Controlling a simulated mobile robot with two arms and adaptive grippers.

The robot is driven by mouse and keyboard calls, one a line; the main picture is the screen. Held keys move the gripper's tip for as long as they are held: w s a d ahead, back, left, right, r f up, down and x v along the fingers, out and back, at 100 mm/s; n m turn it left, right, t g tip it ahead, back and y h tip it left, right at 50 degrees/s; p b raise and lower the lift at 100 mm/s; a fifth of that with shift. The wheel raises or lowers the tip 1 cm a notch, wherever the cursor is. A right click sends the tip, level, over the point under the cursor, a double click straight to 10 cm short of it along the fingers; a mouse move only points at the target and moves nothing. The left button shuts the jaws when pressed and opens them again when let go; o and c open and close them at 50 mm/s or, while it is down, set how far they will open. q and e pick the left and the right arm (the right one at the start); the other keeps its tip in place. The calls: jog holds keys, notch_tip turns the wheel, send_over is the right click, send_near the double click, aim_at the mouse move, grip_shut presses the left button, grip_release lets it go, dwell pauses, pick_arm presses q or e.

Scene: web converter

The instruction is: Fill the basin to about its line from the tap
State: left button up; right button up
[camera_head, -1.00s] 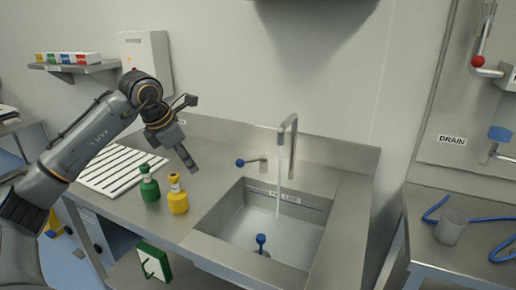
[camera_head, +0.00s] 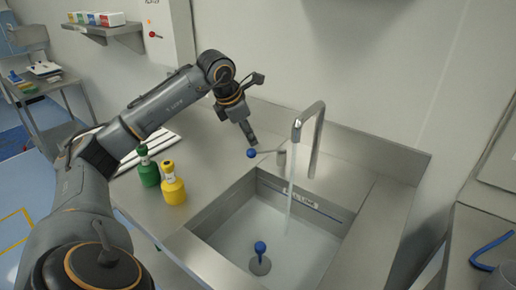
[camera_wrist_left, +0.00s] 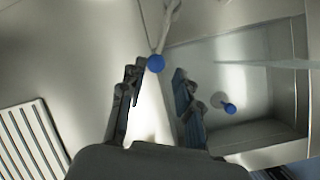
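The steel basin (camera_head: 203,252) is set into the counter. A fill line label (camera_head: 297,198) is on its back wall. A stream of water (camera_head: 289,212) runs from the curved tap (camera_head: 318,140) into pale water, whose surface appears a little below the line. A blue-knobbed stopper (camera_head: 260,248) stands in the basin; it also shows in the left wrist view (camera_wrist_left: 229,107). The tap lever ends in a blue ball (camera_head: 251,153). My left gripper (camera_head: 252,141) is close to this ball. In the left wrist view its fingers are apart, and the ball (camera_wrist_left: 156,63) shows beyond them. My right gripper is not visible.
A green bottle (camera_head: 148,172) and a yellow bottle (camera_head: 172,188) stand on the counter left of the basin. A slatted white drainer (camera_wrist_left: 30,140) lies further left. The raised back edge of the counter runs behind the tap.

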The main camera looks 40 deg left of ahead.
aim_at(258, 152)
pick_arm(q)
jog(key=x, duration=0.6)
jog(key=shift+w+f+p, duration=0.3)
jog(key=shift+f, duration=0.05)
jog(key=shift+w+f, duration=0.15)
jog(key=shift+f, duration=0.15)
jog(key=shift+w+f, duration=0.15)
jog(key=shift+f, duration=0.25)
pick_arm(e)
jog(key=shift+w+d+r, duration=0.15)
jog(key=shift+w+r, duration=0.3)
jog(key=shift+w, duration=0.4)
pick_arm(q)
jog(key=shift+c, duration=0.2)
grip_shut()
jog(key=shift+w, duration=0.1)
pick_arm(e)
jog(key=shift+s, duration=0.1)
